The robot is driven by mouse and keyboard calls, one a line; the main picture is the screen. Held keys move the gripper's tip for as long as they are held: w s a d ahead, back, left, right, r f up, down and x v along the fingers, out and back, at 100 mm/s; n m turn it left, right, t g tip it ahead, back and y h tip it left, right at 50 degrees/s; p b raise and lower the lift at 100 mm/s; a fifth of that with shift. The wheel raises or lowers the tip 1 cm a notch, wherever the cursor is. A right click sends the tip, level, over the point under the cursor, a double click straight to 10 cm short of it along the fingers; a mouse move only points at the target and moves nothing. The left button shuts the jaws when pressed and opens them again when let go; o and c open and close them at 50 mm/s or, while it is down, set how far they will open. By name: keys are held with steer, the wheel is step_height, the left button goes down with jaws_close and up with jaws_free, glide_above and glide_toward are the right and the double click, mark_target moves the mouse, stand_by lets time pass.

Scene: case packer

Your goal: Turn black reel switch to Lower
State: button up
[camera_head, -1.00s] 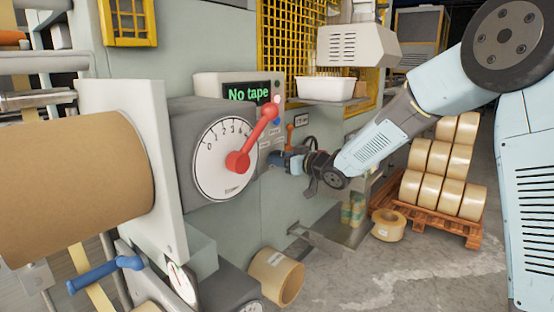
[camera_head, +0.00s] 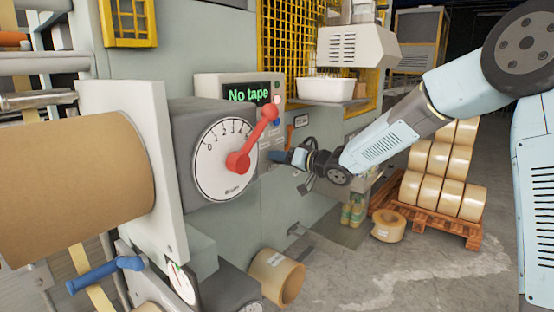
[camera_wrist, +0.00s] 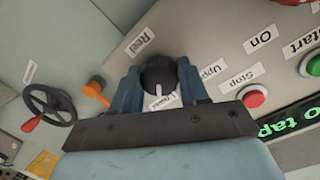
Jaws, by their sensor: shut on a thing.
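The black reel switch (camera_wrist: 158,76) is a round knob with a white pointer mark, on a grey panel under the label "Reel" (camera_wrist: 141,42). Its pointer is toward the partly covered "Lower" label (camera_wrist: 166,101); an "Upper" label (camera_wrist: 211,70) is to the right. My gripper (camera_wrist: 160,86) is shut on the knob, one blue finger on each side. In the head view my gripper (camera_head: 278,157) reaches the panel behind the dial box, and the switch itself is hidden there.
A red stop button (camera_wrist: 252,96) and green start button (camera_wrist: 313,64) are close on the right in the wrist view. An orange lever (camera_wrist: 97,92) and a handwheel (camera_wrist: 50,105) are on the left. The dial's red pointer (camera_head: 252,138) stands near my gripper.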

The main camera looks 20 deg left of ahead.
steer(key=shift+w+d+f, duration=0.1)
steer(key=shift+w+d, duration=0.3)
steer(key=o, duration=0.8)
steer(key=shift+o, duration=1.1)
steer(key=shift+a, duration=0.1)
steer(key=shift+s, duration=0.1)
steer(key=shift+s, duration=0.1)
steer(key=v, duration=1.3)
steer(key=shift+d, duration=0.35)
